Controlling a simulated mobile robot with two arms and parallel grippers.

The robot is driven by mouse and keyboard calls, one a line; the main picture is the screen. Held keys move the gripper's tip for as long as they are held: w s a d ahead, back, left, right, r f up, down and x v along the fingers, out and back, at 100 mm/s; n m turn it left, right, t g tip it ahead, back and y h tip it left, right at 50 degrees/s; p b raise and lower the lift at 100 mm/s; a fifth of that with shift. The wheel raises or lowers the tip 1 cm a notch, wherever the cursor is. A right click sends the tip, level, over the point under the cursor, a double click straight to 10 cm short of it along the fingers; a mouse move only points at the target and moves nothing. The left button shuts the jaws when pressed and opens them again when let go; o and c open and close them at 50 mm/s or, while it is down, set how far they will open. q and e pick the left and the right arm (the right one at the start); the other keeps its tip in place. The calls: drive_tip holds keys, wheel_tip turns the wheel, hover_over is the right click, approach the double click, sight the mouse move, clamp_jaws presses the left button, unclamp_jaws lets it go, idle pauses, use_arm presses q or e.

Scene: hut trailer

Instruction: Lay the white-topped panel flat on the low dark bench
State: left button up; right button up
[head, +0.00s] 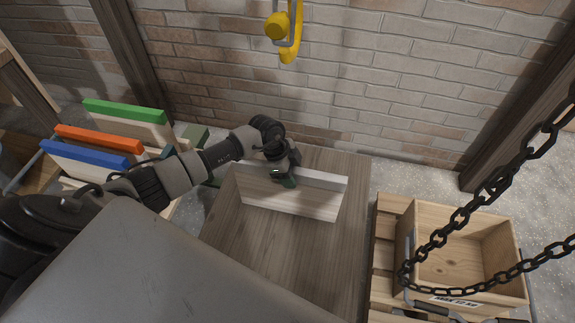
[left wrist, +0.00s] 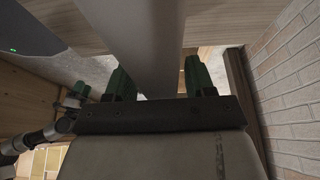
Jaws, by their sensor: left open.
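The white-topped panel (head: 290,197) is a pale wooden board with a white strip along its upper edge. It stands on edge, apparently tilted, on the low dark bench (head: 280,265). My left gripper (head: 284,178) is at the white edge, left of its middle. In the left wrist view, the open green fingers (left wrist: 157,85) lie on either side of the white strip (left wrist: 145,45). The panel's lower edge meets the bench top. My right gripper (left wrist: 75,95) seems to show small at the left of the left wrist view; its jaws are unclear.
Green, orange (head: 98,138) and blue-topped panels stand in a rack at the left. An open wooden crate (head: 462,250) and black chains (head: 470,208) are at the right. A brick wall (head: 400,70) closes the back. The bench's front part is bare.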

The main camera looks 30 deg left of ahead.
use_arm(q)
drive_tip(key=p+v, duration=0.2)
drive_tip(key=v, duration=0.9)
drive_tip(key=shift+s+a+r, duration=0.1)
drive_tip(key=shift+a+r, duration=0.1)
drive_tip(key=shift+r, duration=0.15)
use_arm(e)
drive_tip(key=s+f, duration=0.4)
drive_tip(key=f, duration=0.3)
drive_tip(key=shift+d+g, duration=0.3)
drive_tip(key=shift+d, duration=0.05)
use_arm(q)
drive_tip(key=shift+d+f, duration=0.1)
use_arm(e)
drive_tip(key=shift+s, duration=0.1)
